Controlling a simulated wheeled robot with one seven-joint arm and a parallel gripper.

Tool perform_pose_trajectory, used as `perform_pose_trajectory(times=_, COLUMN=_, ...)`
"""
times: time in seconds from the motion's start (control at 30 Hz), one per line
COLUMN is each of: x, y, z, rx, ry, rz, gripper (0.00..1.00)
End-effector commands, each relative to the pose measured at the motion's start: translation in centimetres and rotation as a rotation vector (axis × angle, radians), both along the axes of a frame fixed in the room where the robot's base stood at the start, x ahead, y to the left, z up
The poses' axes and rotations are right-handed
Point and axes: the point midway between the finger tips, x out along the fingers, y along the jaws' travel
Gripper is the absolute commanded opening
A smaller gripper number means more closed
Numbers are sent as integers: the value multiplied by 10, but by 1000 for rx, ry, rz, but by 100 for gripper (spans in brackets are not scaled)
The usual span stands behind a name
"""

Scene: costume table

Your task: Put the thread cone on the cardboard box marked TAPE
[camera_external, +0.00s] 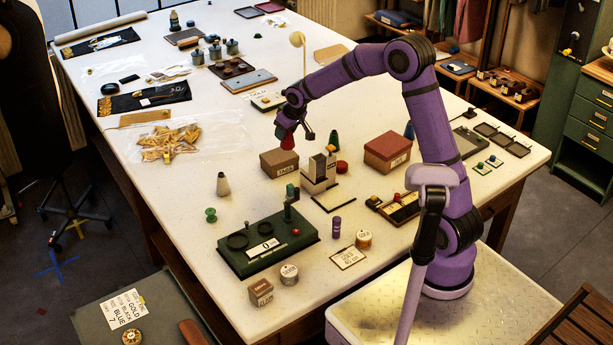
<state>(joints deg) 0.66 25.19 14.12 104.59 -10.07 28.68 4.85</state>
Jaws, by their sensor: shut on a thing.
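My gripper (291,124) is shut on a red thread cone (287,142). It holds the cone right above or at the top of a small brown cardboard box (271,158); I cannot tell whether the cone touches it. That box has a white label on its front, too small to read surely. Other cones stand on the table: a pale one (223,184), a green one (333,139) and a blue one (409,130).
A beige block-like stand (319,174) is just right of the brown box. A dark green scale-like device (266,243) with a 0 label is in front. Bags of gold pieces (168,143) lie farther left.

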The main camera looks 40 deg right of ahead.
Motion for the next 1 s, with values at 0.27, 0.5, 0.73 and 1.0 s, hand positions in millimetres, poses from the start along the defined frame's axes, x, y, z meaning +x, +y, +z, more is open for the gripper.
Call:
perform_pose_trajectory(times=0.27, x=-41, y=-121, z=3, rx=-2, ry=-1, rz=-335, gripper=18)
perform_pose_trajectory(times=0.5, x=-97, y=-215, z=8, rx=-1, ry=-1, rz=-640, gripper=18)
perform_pose_trajectory(times=0.73, x=-162, y=-287, z=10, rx=-1, ry=1, rz=-919, gripper=18)
perform_pose_trajectory(times=1.0, x=-215, y=-330, z=8, rx=-1, ry=0, rz=-1126, gripper=18)
